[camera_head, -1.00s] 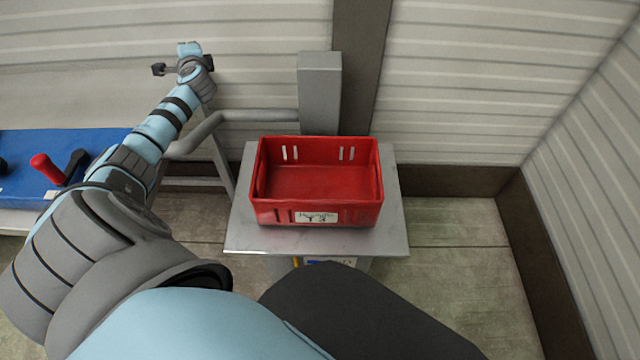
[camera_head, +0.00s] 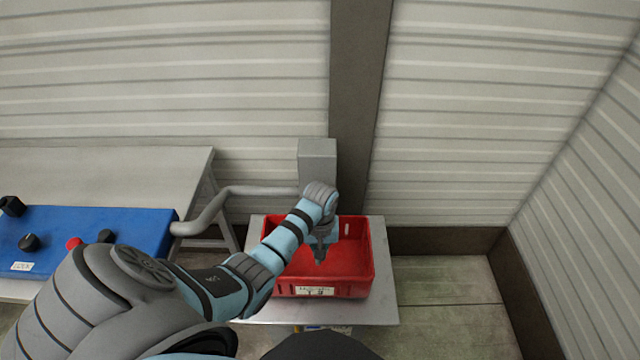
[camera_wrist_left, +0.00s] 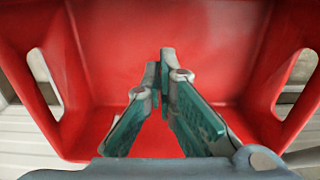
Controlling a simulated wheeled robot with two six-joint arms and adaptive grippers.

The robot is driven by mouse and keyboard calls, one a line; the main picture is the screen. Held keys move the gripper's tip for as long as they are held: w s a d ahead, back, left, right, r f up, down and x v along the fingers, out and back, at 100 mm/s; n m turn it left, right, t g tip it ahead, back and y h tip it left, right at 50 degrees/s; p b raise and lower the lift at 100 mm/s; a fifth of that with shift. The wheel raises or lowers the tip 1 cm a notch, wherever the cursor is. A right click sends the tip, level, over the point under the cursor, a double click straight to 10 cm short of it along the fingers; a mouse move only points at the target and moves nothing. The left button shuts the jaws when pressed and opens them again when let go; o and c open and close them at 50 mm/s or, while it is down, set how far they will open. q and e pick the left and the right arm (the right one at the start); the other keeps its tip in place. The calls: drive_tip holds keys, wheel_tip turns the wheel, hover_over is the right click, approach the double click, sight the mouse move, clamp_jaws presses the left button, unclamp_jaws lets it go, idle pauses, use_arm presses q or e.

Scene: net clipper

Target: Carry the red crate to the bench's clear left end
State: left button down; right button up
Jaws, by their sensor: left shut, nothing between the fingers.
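The red crate (camera_head: 362,262) is open-topped and looks empty. It stands upright on a small grey metal stand (camera_head: 384,310), with a white label on its near side. My left gripper (camera_head: 319,260) is shut with nothing in it and points down over the inside of the crate. In the left wrist view the crate (camera_wrist_left: 215,40) fills the picture, with a hand slot at each side, and the closed gripper tips (camera_wrist_left: 160,75) are over its inside. I cannot tell whether they touch it. The grey bench (camera_head: 110,165) is at the left. My right gripper is not in view.
A blue panel (camera_head: 90,225) with a red knob and black knobs sits along the bench's front. A grey pipe (camera_head: 240,192) runs from it to a grey post (camera_head: 317,165) behind the crate. Ribbed walls close off the back and right. The floor right of the stand is clear.

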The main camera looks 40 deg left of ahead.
sight(320, 273)
use_arm(q)
wheel_tip(320, 273, down, 7)
drive_tip(key=b, duration=0.2)
drive_tip(key=shift+a+r+b, duration=0.15)
drive_tip(key=shift+r+b, duration=0.05)
drive_tip(key=shift+b, duration=0.1)
drive_tip(key=s+d+p, duration=0.2)
drive_tip(key=shift+s+r, duration=0.15)
drive_tip(key=shift+s, duration=0.2)
drive_tip(key=shift+s+d, duration=0.25)
drive_tip(key=shift+s, duration=0.05)
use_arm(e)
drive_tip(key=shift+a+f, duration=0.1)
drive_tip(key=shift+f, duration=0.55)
